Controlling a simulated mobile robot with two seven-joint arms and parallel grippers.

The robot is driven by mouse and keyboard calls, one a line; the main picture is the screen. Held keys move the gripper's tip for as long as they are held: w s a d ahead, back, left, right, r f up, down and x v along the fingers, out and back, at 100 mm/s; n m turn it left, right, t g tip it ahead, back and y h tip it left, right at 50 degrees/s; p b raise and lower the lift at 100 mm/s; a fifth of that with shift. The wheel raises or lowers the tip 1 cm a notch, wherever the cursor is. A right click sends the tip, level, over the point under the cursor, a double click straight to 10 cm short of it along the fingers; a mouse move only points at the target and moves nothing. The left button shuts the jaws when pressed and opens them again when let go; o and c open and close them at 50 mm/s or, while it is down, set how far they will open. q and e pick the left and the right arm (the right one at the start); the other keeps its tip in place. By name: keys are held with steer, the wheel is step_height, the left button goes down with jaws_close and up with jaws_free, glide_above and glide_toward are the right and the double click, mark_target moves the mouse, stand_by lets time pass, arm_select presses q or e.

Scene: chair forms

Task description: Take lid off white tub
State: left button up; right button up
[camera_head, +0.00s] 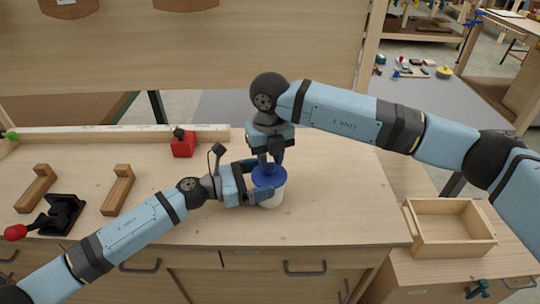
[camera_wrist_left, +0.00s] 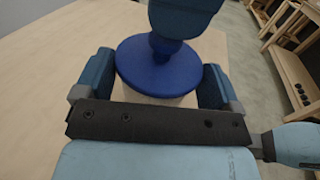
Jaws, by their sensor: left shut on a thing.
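The white tub (camera_head: 273,199) stands upright near the front middle of the workbench with a round blue lid (camera_head: 268,177) on top. My left gripper (camera_head: 264,184) comes in from the left and is shut around the tub's side, just below the lid. In the left wrist view its fingers (camera_wrist_left: 154,85) lie on either side of the tub, under the blue lid (camera_wrist_left: 160,72). My right gripper (camera_head: 271,160) points down directly over the lid's middle, at its knob. Whether its fingers are closed on the knob is hidden.
A red block (camera_head: 183,145) with a dark knob stands behind the left arm. Wooden brackets (camera_head: 118,190) and a black tool with a red handle (camera_head: 55,214) lie at the left. An empty wooden tray (camera_head: 450,243) sits lower right. The benchtop right of the tub is clear.

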mark_target(270, 167)
arm_select(q)
steer(key=shift+r, duration=0.15)
steer(key=o, duration=1)
arm_select(e)
step_height(270, 167, up, 12)
